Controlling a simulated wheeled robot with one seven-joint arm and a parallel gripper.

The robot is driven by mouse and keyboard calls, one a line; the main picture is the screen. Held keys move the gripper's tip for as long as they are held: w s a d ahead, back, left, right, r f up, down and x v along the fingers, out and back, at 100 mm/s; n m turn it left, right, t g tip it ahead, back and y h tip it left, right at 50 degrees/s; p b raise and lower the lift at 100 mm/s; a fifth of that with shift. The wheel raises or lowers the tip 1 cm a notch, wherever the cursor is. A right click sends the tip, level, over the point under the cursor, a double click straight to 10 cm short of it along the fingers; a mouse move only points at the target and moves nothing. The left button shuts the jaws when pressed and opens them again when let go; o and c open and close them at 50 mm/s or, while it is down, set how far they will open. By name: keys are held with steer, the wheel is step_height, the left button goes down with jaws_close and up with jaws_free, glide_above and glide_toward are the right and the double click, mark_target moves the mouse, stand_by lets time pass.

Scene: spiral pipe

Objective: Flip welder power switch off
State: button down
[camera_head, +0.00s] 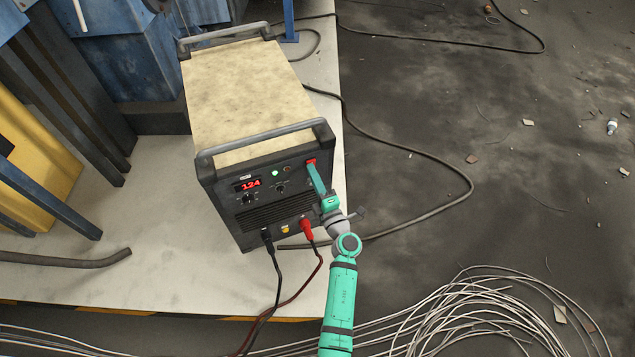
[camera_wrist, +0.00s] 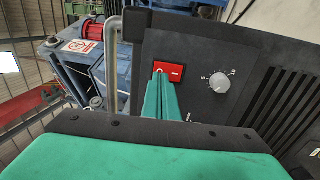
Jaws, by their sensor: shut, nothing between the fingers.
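The welder (camera_head: 255,130) is a box with a tan top, a dark front panel and grey handles, standing on a pale platform. Its red display reads about 124 and a green light is lit. The red power switch (camera_head: 311,162) is at the upper right of the front panel. In the wrist view the red switch (camera_wrist: 170,69) shows a round mark and a line mark. My gripper (camera_head: 313,168) is shut and empty, its fingertips at the switch. In the wrist view the fingertips (camera_wrist: 162,80) overlap the switch's lower edge at the round-mark side; contact cannot be told.
A grey knob (camera_wrist: 220,82) sits beside the switch. Red and black cables (camera_head: 307,232) plug into the panel's bottom. A handle (camera_wrist: 113,65) rises beside the panel. A thick hose (camera_head: 430,157) and coiled wires (camera_head: 490,310) lie on the floor. Blue machinery stands behind at left.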

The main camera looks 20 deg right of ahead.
steer(key=shift+w+d+r, duration=0.25)
steer(key=shift+w+d, duration=0.05)
steer(key=shift+w, duration=0.05)
stand_by(0.3)
steer(key=s+r, duration=0.1)
steer(key=s, duration=1.3)
steer(key=shift+d+r, duration=0.25)
steer(key=shift+r, duration=0.05)
steer(key=shift+s, duration=0.15)
